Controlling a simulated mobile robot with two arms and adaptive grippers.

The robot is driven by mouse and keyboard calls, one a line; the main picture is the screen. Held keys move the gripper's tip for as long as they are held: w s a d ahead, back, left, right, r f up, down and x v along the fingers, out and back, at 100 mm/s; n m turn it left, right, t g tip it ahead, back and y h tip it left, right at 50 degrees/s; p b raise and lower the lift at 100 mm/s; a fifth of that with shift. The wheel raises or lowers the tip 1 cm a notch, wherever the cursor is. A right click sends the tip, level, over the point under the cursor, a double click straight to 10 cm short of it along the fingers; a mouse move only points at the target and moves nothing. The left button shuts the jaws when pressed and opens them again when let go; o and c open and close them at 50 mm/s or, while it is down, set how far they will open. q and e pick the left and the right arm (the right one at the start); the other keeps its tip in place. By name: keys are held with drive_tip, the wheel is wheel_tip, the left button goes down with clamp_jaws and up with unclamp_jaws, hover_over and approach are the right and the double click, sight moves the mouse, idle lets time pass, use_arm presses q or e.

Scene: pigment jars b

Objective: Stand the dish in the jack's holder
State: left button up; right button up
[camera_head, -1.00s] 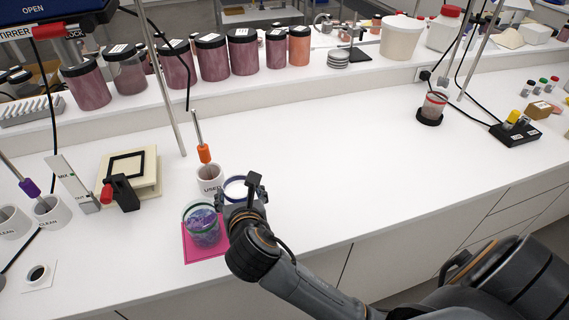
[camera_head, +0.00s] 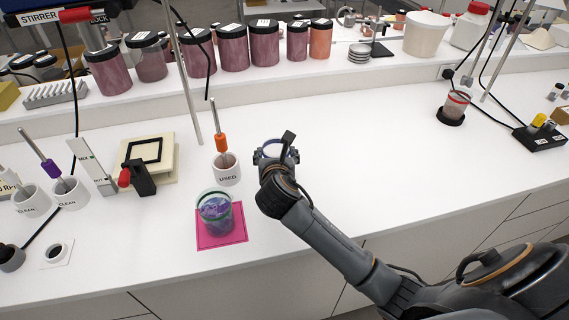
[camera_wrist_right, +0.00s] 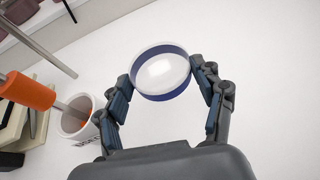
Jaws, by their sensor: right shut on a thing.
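My right gripper (camera_head: 277,156) is shut on a round, shallow dish (camera_wrist_right: 160,72), white inside with a dark blue band around it. In the wrist view the dish sits between the two fingers (camera_wrist_right: 162,88), which touch it on opposite sides. In the head view the gripper mostly hides the dish, above the bench right of the white USED cup. A cream platform with a square black frame (camera_head: 145,151) stands to the left, with a red-knobbed black block (camera_head: 139,178) at its front; this looks like the jack and its holder. The frame looks empty. My left gripper is not in view.
The USED cup (camera_head: 227,172) holds an orange-handled tool. A glass jar of purple stuff (camera_head: 215,213) stands on a pink mat (camera_head: 222,239) in front. A metal rod (camera_head: 187,80) rises behind, with a hanging cable.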

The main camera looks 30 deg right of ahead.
drive_tip(key=shift+w+d+f, duration=0.2)
drive_tip(key=shift+d+f, duration=0.3)
drive_tip(key=shift+f, duration=0.1)
drive_tip(key=shift+w+d+f, duration=0.15)
drive_tip(key=shift+d+f, duration=0.3)
drive_tip(key=shift+f, duration=0.15)
drive_tip(key=shift+w+d+f, duration=0.1)
drive_tip(key=shift+d+f, duration=0.05)
drive_tip(key=shift+f, duration=0.85)
drive_tip(key=shift+d+f, duration=0.15)
drive_tip(key=shift+f, duration=0.8)
drive_tip(key=o, duration=0.8)
